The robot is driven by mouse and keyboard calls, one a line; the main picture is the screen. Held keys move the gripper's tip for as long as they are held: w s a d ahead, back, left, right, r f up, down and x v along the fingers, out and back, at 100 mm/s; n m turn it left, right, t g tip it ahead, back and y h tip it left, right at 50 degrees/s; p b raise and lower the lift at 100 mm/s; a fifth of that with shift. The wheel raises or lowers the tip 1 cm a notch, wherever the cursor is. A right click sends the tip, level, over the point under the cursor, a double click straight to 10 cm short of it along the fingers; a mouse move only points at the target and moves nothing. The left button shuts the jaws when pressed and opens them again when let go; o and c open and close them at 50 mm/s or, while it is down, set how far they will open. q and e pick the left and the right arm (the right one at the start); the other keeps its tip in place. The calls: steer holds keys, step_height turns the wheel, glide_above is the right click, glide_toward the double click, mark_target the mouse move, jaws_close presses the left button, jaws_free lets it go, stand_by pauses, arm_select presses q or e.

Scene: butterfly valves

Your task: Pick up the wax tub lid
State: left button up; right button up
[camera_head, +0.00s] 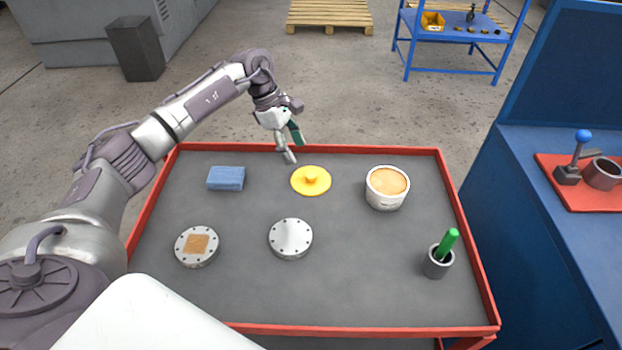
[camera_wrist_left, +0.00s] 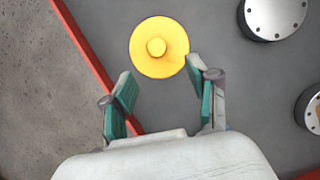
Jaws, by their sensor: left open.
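The wax tub lid is a flat yellow disc (camera_head: 311,181) with a small round knob in its middle. It lies on the grey tray top of the cart, near the back edge. In the left wrist view the lid (camera_wrist_left: 159,47) shows just beyond the fingertips. My left gripper (camera_head: 294,151) is open and empty, above and slightly left of the lid. Its teal-padded fingers (camera_wrist_left: 159,78) stand apart in the left wrist view. The wax tub (camera_head: 387,187), white with orange wax inside, stands uncovered to the right of the lid. My right gripper is not in view.
A blue block (camera_head: 226,178) lies left of the lid. Two round metal discs (camera_head: 290,239) (camera_head: 197,246) lie nearer me. A grey cup (camera_head: 438,262) with a green-handled tool stands front right. A red rim (camera_head: 467,232) borders the cart top.

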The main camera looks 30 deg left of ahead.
mark_target(310, 174)
arm_select(q)
steer(key=x, duration=0.3)
steer(key=p+x, duration=0.1)
steer(key=x, duration=0.3)
steer(key=shift+w+d+f+p, duration=0.2)
steer(key=shift+d+p, duration=0.1)
steer(key=shift+p, duration=0.1)
steer(key=shift+d+f, duration=0.1)
steer(key=shift+f, duration=0.3)
steer(key=c, duration=0.9)
